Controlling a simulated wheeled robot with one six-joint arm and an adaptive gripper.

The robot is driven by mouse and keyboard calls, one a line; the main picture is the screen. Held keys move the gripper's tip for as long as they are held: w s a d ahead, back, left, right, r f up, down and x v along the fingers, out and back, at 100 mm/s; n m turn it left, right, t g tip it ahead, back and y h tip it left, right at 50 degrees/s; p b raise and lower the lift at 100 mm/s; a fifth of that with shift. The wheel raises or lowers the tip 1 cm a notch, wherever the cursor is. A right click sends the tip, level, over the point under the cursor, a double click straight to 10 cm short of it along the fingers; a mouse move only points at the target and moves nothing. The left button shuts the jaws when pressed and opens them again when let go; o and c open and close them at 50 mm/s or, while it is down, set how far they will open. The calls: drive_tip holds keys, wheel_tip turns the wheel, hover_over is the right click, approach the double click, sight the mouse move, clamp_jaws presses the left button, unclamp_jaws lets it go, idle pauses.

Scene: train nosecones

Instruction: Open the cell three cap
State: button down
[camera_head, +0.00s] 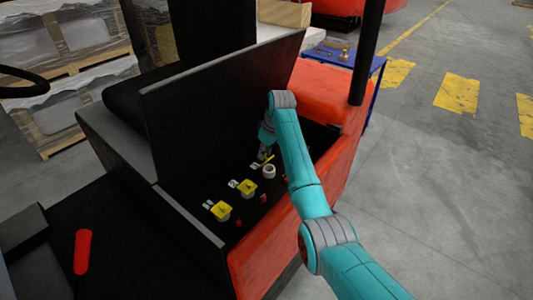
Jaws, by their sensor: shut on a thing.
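My gripper (264,153) is down inside the open battery compartment, small and partly hidden by my teal arm. It is shut on a yellow cap (268,159), of which only a thin edge shows. Just below it is a white round filler opening (269,171), uncovered, beside a white number label (255,166). This is the third position in the row, so the yellow piece looks like the cell three cap, tilted up off its opening. Two other yellow caps, the middle one (247,188) and the near one (221,210), sit flat beside their own labels.
A raised dark lid (215,110) stands along the compartment's left side. The orange vehicle body (265,258) edges it on the right. Small red parts (263,198) lie beside the caps. A blue table (345,55) stands behind; wrapped pallets (65,40) are at upper left.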

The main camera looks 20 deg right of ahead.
drive_tip(key=shift+w+a+g+h, duration=0.45)
drive_tip(key=shift+w+g+h, duration=0.3)
drive_tip(key=shift+g, duration=0.35)
drive_tip(key=shift+s, duration=0.1)
drive_tip(key=c, duration=1)
unclamp_jaws()
drive_tip(key=shift+d, duration=0.1)
